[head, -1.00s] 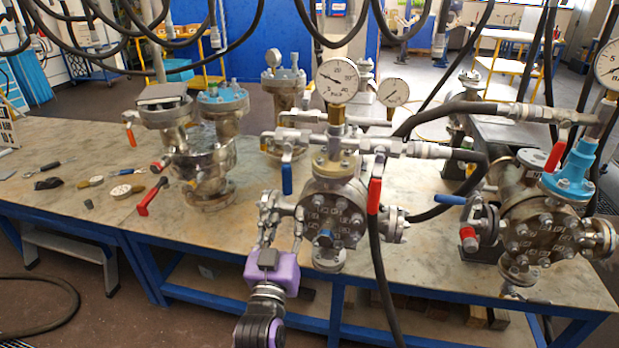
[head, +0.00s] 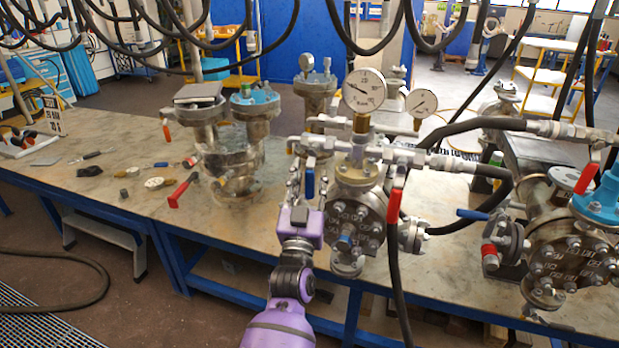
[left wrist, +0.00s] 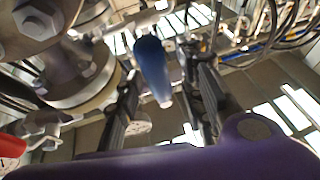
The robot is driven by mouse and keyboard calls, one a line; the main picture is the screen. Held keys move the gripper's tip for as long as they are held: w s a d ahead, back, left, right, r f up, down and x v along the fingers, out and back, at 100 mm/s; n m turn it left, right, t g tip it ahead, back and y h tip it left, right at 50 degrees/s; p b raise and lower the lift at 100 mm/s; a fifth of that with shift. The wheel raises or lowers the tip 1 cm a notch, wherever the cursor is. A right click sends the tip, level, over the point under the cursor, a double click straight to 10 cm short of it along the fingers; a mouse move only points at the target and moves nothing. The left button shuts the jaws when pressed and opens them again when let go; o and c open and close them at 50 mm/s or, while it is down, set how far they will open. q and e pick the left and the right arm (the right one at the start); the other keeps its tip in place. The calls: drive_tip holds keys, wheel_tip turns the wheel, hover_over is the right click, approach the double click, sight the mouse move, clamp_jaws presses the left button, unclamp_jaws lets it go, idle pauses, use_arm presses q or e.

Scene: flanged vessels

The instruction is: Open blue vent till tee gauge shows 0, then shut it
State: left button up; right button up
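The blue vent handle (head: 310,183) hangs down on the pipework left of the middle flanged vessel (head: 352,222). The tee gauge (head: 364,90) stands upright above that vessel; its needle points to the upper left, too small to read exactly. My left gripper (head: 307,192) is at the height of the blue handle. In the left wrist view the blue handle (left wrist: 152,68) shows between the two dark, spread fingers of the gripper (left wrist: 168,85), with gaps beside it. My right gripper is not in view.
A red-handled lever (head: 395,200) and a black hose hang in front of the middle vessel's right side. Another vessel (head: 575,262) with a blue-topped fitting stands at right. Small loose parts lie on the bench (head: 120,215).

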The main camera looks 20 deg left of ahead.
use_arm(q)
clamp_jaws()
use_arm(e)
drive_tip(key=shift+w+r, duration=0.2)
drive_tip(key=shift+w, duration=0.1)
use_arm(q)
drive_tip(key=shift+w, duration=0.1)
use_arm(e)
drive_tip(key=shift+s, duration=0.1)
